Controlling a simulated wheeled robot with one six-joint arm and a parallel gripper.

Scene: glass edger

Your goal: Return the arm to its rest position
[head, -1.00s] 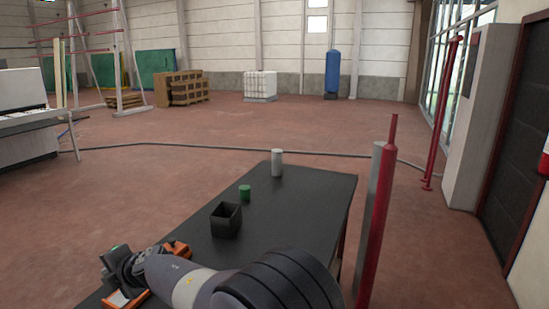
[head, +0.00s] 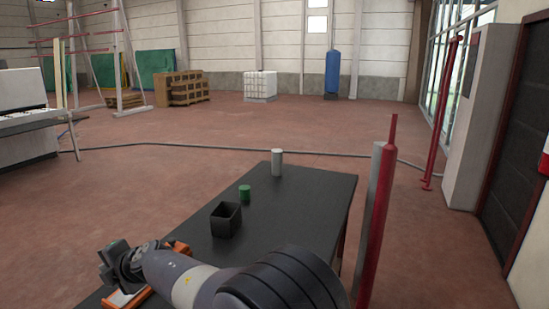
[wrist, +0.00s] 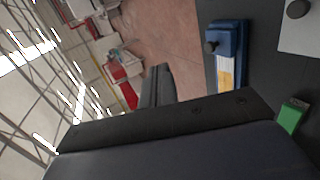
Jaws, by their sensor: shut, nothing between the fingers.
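My arm reaches from the bottom of the head view to the left, low over the near end of the black table (head: 285,210). My gripper (head: 108,262) is at the table's left edge, partly hidden by its own wrist. Its dark fingers also show in the wrist view (wrist: 156,86), shut with nothing held. An orange-edged tray (head: 130,297) lies below the wrist and is partly covered by my arm.
On the table stand an open black box (head: 226,221), a green cylinder (head: 244,193) and a pale cylinder (head: 277,163). A red post (head: 378,215) rises at the right. The wrist view shows a blue item (wrist: 228,45) and a green block (wrist: 291,116).

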